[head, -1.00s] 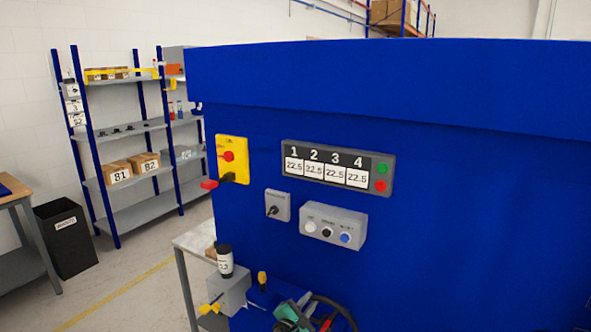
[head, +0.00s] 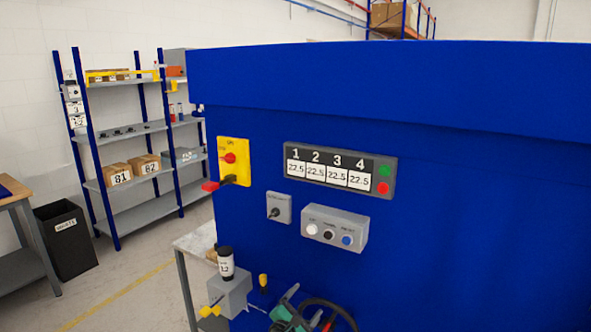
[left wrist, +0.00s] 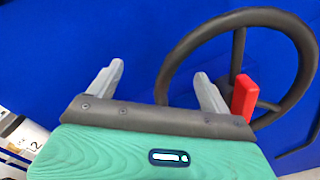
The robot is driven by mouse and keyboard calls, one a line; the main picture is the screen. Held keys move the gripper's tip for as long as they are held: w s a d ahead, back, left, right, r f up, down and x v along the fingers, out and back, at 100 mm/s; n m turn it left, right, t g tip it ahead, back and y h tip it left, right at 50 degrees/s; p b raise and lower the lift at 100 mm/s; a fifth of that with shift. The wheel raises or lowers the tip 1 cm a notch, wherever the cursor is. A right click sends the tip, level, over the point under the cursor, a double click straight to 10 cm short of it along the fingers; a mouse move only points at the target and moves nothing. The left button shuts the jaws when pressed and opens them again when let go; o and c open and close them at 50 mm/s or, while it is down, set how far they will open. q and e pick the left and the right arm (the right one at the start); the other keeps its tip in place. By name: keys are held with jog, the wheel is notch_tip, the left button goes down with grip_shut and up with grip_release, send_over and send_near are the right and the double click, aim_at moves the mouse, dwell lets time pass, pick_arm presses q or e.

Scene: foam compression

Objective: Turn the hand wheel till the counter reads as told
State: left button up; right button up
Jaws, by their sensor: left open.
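The dark hand wheel (head: 345,306) is at the bottom edge of the head view, partly cut off. In the left wrist view its rim (left wrist: 182,58) and spokes show large, with a red part (left wrist: 244,97) at the lower right. My left gripper (left wrist: 160,88) is open and empty. Its left finger is outside the rim and its right finger appears inside the ring; contact is not clear. In the head view my left gripper's green body (head: 285,312) is beside the wheel. The four-column display (head: 340,170) reads 22.5 in each column. My right gripper is not in view.
A blue machine cabinet (head: 450,220) fills the right. It carries a yellow switch plate (head: 234,148) and a grey button box (head: 334,230). A black-capped white cylinder (head: 226,266) with small digits stands on a grey box (head: 228,297) left of the wheel. Shelves stand behind.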

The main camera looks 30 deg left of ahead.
pick_arm(q)
jog(key=shift+s+f, duration=0.1)
jog(key=shift+f, duration=0.05)
jog(key=shift+s, duration=0.3)
jog(key=shift+s+p, duration=0.4)
jog(key=shift+s, duration=2.25)
